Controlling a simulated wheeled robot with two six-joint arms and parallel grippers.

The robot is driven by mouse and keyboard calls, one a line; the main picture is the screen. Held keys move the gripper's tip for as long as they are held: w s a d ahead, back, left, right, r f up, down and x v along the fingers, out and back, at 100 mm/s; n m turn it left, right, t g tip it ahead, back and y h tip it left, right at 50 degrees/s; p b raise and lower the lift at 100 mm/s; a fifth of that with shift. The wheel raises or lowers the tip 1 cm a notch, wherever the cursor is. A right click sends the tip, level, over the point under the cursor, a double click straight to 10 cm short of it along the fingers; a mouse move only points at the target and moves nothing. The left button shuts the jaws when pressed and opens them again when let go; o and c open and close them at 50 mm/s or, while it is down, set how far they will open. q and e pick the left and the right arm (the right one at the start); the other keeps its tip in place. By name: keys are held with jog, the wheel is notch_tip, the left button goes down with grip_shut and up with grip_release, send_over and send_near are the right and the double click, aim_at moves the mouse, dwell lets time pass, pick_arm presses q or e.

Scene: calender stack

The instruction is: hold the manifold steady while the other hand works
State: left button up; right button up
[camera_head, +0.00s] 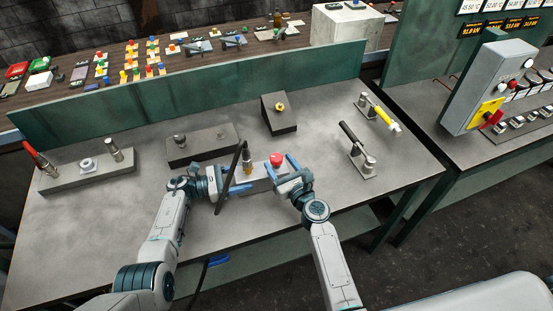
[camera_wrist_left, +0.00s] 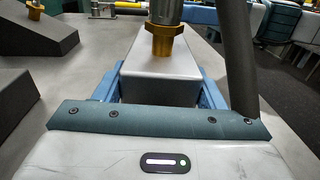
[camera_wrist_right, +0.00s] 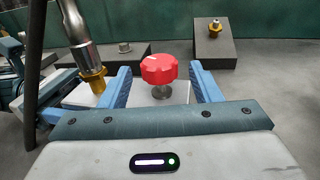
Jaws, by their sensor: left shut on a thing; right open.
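The manifold (camera_head: 262,183) is a light grey block on the bench, with a brass fitting (camera_head: 248,168) and metal pipe end at its left and a red knob (camera_head: 277,159) at its right. My left gripper (camera_head: 234,184) is shut on the block's left end. In the left wrist view its blue fingers flank the block (camera_wrist_left: 160,80), below the brass fitting (camera_wrist_left: 162,38). My right gripper (camera_head: 289,171) is open at the right end. In the right wrist view the red knob (camera_wrist_right: 159,69) stands on a short stem between its spread fingers, with gaps on both sides.
A dark hose or rod (camera_head: 236,163) rises close beside my left gripper. Behind stand a dark flat block (camera_head: 196,150) and a sloped block with a brass nut (camera_head: 280,118). A black-handled valve (camera_head: 358,148) lies to the right. The bench at front left is clear.

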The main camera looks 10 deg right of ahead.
jog(key=shift+x, duration=1.35)
jog(key=c, duration=1)
jog(key=shift+n+y, duration=0.4)
jog(key=shift+y, duration=0.2)
jog(key=n+g+y, duration=0.2)
jog(key=y, duration=0.2)
jog(key=shift+w+n, duration=0.1)
jog(key=shift+n, duration=0.3)
jog(key=n+g+y, duration=0.5)
jog(key=g, duration=0.1)
jog(key=shift+g, duration=0.4)
jog(key=n+g+y, duration=0.1)
jog(key=n+g, duration=0.1)
jog(key=g, duration=0.1)
jog(key=n+g+y, duration=0.1)
jog(key=n+g, duration=0.1)
jog(key=g, duration=0.1)
jog(key=shift+n+g+y, duration=0.3)
jog(key=shift+n, duration=0.1)
jog(key=shift+o, duration=0.2)
jog(key=shift+f+n+g, duration=0.1)
jog(key=shift+n+g, duration=1.3)
jog(key=shift+g, duration=0.9)
